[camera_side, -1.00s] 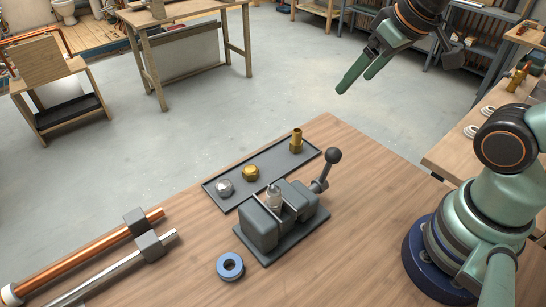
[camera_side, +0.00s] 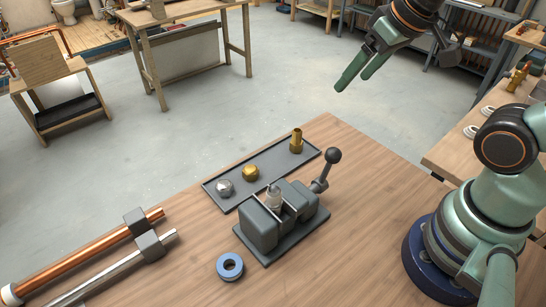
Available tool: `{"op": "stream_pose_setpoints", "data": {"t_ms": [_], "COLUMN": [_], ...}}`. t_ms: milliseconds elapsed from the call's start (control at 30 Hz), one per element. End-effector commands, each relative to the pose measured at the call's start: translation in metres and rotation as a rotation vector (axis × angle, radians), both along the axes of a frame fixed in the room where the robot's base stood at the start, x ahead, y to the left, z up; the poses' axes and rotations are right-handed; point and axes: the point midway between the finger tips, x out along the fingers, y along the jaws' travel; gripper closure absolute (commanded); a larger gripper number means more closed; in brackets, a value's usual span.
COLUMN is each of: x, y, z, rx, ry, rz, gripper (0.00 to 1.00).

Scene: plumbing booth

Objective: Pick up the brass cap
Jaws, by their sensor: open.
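The brass cap looks to be the short, wide gold hex piece (camera_side: 250,172) in the middle of the dark shallow tray (camera_side: 222,207). A taller brass fitting (camera_side: 296,141) stands at the tray's far right end. A silver hex cap (camera_side: 224,187) sits at its near left end. My gripper (camera_side: 355,82) is open and empty, high above the table's far side, up and to the right of the tray. Its two green fingers point down and left, well apart from the brass piece.
A grey vise (camera_side: 262,230) with a ball-ended lever (camera_side: 333,156) stands just in front of the tray, holding a small metal fitting (camera_side: 273,196). A blue ring (camera_side: 230,266) lies near it. Copper (camera_side: 90,255) and steel pipes (camera_side: 115,268) lie at left.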

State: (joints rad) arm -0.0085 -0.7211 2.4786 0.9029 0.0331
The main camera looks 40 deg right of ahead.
Motion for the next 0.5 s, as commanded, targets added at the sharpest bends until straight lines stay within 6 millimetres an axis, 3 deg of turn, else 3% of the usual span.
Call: {"op": "stream_pose_setpoints", "data": {"t_ms": [267,500], "x": [0.041,0.085], "y": [0.030,0.070], "z": [-0.004,-0.026], "rx": [0.128,0.216], "ry": [0.135,0.265], "rz": [-0.217,-0.476], "gripper": [0.20,0.20]}}
